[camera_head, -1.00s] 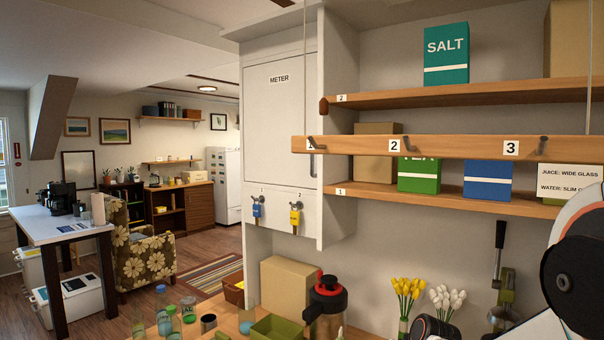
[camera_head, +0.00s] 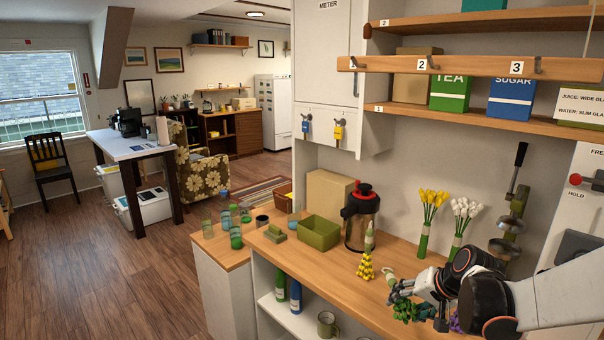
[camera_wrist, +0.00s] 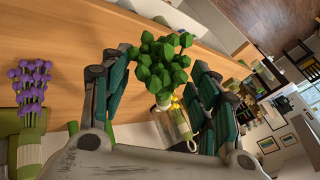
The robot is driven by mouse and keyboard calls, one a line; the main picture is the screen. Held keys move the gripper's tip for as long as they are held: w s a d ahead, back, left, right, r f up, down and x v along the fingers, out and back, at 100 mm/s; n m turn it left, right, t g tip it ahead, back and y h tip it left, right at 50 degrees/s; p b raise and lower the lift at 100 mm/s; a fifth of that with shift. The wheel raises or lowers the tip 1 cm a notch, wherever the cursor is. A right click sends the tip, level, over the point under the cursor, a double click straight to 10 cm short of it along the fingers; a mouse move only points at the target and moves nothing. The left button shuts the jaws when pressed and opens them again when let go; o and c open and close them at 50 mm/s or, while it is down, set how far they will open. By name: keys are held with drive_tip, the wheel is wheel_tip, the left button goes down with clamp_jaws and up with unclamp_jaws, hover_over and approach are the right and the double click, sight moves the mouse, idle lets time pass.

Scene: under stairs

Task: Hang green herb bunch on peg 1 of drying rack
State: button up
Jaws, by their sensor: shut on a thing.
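The green herb bunch (camera_head: 404,310) is low at the right of the head view, at my gripper (camera_head: 402,291), over the wooden counter. In the wrist view its leaves (camera_wrist: 160,62) show between the two fingers of my gripper (camera_wrist: 163,85), with a pale wrapped stem below. My gripper is shut on it; the exact contact is partly hidden. The drying rack is a wooden rail (camera_head: 465,66) with numbered hooked pegs, above and behind my gripper. Peg 1 (camera_head: 354,75) is at the rail's left end, and I see nothing hanging on it.
A yellow bunch (camera_head: 365,266) lies on the counter left of my gripper. A purple bunch (camera_head: 455,323) is close by at the right. A red-topped jug (camera_head: 362,220), a green bin (camera_head: 318,232) and upright yellow and white flowers (camera_head: 432,205) stand behind. Shelves flank the rail.

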drive_tip(key=f, duration=0.1)
drive_tip(key=a+f, duration=0.1)
drive_tip(key=f+n, duration=0.1)
drive_tip(key=shift+w+a+g, duration=0.15)
drive_tip(key=shift+w+g, duration=0.1)
drive_tip(key=shift+g, duration=0.15)
drive_tip(key=s+a+f+n+y+b, duration=0.1)
drive_tip(key=s+a+f+n+b, duration=0.1)
drive_tip(key=f, duration=0.3)
drive_tip(key=s+a+f+n+g+y+b, duration=0.1)
drive_tip(key=s+a+f+n, duration=0.2)
drive_tip(key=f, duration=0.3)
drive_tip(key=shift+s+a+g+y+b, duration=0.2)
drive_tip(key=shift+s+g+y+b, duration=0.15)
drive_tip(key=shift+s, duration=0.4)
drive_tip(key=shift+r, duration=0.1)
